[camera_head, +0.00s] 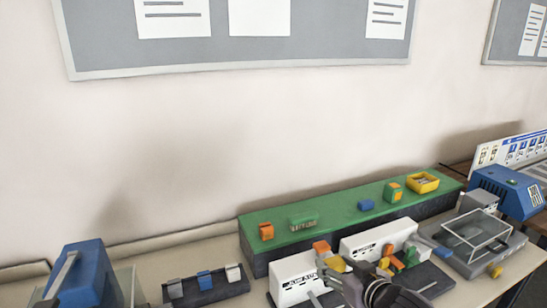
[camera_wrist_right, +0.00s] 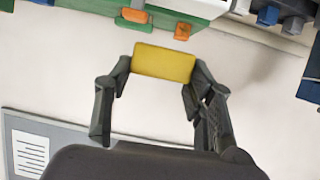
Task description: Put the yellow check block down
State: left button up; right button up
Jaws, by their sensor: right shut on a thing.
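My right gripper (camera_wrist_right: 160,75) is shut on the yellow check block (camera_wrist_right: 163,62). In the right wrist view the block lies across between the two dark fingertips, its broad yellow face showing. In the head view my right gripper (camera_head: 338,268) comes in from the bottom, in front of the white boxes, with the yellow block (camera_head: 335,264) at its tips. The hand hides part of the bench there. Whether the block touches anything below is hard to tell. My left gripper is not in view.
A long green-topped shelf (camera_head: 340,208) runs behind, carrying orange, green, blue and yellow pieces. Two white boxes (camera_head: 295,278) (camera_head: 380,238) stand in front of it. A clear-lidded fixture (camera_head: 475,235) and blue machine (camera_head: 508,192) are at right; another blue machine (camera_head: 82,275) is at left.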

jog(key=s+d+r+m+h+b, duration=0.1)
jog(key=s+r+m+h, duration=0.15)
jog(key=r, duration=0.35)
jog(key=s+d+r+m+h, duration=0.1)
jog(key=s+r+h, duration=0.1)
jog(key=s+r, duration=0.3)
jog(key=w+a+f+n+y, duration=0.1)
jog(key=w+f+n+y, duration=0.1)
jog(key=w+f, duration=0.2)
jog(key=w+f+n+y+p, duration=0.1)
jog(key=w+f+n+y, duration=0.1)
jog(key=f, duration=0.7)
jog(key=shift+w+a+f+y, duration=0.2)
jog(key=shift+w+a+y, duration=0.25)
jog(key=shift+w, duration=0.45)
jog(key=shift+d, duration=0.1)
jog(key=shift+f, duration=0.1)
